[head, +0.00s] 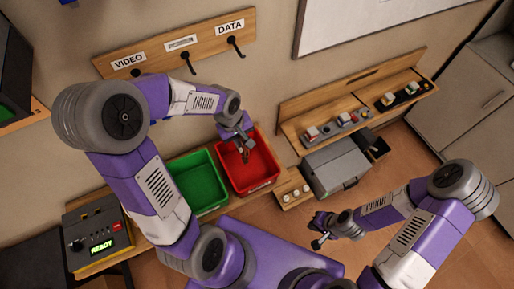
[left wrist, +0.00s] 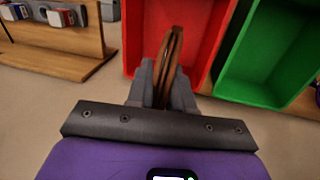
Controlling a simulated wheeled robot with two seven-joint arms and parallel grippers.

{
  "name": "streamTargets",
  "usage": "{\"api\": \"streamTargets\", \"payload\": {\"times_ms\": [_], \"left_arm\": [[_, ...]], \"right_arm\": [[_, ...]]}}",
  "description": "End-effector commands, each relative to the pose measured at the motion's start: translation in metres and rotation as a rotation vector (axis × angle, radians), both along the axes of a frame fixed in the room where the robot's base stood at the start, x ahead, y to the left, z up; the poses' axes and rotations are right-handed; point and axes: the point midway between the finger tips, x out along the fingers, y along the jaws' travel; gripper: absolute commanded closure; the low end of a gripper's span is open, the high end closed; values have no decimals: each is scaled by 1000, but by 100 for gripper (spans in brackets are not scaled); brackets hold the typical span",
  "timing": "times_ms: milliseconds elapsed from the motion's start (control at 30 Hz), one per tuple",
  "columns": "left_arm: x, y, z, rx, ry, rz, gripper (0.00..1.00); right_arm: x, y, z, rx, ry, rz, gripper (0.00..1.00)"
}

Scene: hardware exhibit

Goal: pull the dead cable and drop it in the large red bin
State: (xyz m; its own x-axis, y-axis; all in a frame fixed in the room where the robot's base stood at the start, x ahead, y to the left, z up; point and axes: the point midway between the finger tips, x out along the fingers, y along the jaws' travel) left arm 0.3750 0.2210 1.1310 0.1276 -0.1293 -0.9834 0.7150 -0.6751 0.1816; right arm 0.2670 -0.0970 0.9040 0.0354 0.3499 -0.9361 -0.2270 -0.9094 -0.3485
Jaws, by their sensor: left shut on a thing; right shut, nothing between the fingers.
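The large red bin (head: 262,172) stands right of the green bin in the head view. It also fills the top middle of the left wrist view (left wrist: 140,35). My left gripper (head: 242,142) is over the red bin, its fingers shut on a brown coiled cable (head: 245,155). The left wrist view shows the cable (left wrist: 171,55) upright between the two grey fingers (left wrist: 162,85), with the bin behind it. I cannot tell whether the cable touches the bin. My right gripper (head: 319,241) is shut and empty, low at the right.
The green bin (head: 198,182) stands left of the red bin. A wooden board has hooks (head: 188,66) labelled VIDEO and DATA, with a third label unreadable. A box showing READY (head: 98,235) is at left. A grey box (head: 337,165) and wooden shelf (head: 350,98) are at right.

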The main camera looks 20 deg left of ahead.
Motion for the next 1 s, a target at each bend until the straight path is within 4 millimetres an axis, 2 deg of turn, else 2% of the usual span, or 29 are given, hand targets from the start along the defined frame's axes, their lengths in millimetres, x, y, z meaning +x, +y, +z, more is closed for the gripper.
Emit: {"api": "streamTargets", "payload": {"times_ms": [267, 700, 1000], "left_arm": [[0, 0, -18, 0, -1, 1, 100], [0, 0, -65, 0, -2, -1, 100], [0, 0, -66, -1, -2, -1, 100]], "right_arm": [[-1, 0, -12, 0, 2, 1, 100], [-1, 0, -47, 0, 1, 0, 100], [-1, 0, -47, 0, 1, 0, 100]]}}
